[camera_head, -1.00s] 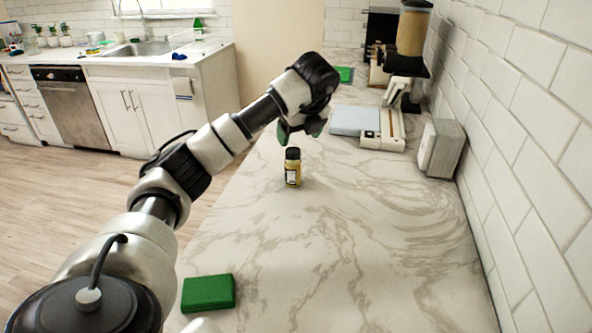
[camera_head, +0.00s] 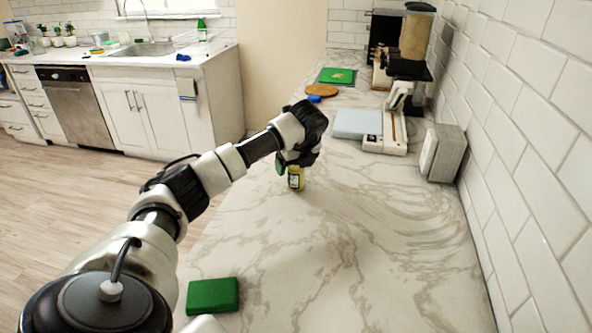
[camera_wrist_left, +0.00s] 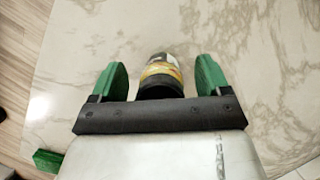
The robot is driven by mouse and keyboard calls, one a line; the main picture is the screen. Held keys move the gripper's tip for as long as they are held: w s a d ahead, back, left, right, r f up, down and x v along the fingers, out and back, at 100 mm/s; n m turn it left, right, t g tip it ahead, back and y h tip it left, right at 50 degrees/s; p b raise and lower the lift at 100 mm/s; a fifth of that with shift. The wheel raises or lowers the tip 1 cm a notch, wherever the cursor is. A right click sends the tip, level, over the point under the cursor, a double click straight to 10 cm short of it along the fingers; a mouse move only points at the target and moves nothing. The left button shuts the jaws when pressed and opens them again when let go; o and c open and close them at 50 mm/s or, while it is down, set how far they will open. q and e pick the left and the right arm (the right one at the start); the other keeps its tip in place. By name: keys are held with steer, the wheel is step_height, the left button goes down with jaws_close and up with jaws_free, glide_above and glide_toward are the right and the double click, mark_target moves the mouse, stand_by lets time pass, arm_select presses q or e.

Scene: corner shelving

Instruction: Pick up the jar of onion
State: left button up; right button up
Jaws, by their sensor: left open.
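The jar of onion (camera_head: 296,180) is a small jar with a dark lid and a yellowish body with a label. It stands upright on the marble counter, its top hidden by my left gripper in the head view. My left gripper (camera_head: 288,166) is open, right over the jar. In the left wrist view the jar (camera_wrist_left: 160,73) is between the two green fingers of the gripper (camera_wrist_left: 162,80), with a gap on each side. My right gripper is not in view.
A green block (camera_head: 212,295) lies at the counter's near left edge. A slicer (camera_head: 384,135), a grey-white box (camera_head: 443,153) and a blender (camera_head: 414,45) stand along the tiled wall. A green board (camera_head: 338,76) lies farther back. The counter right of the jar is clear.

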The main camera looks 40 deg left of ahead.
arm_select(q)
steer(key=c, duration=1)
steer(key=shift+c, duration=0.2)
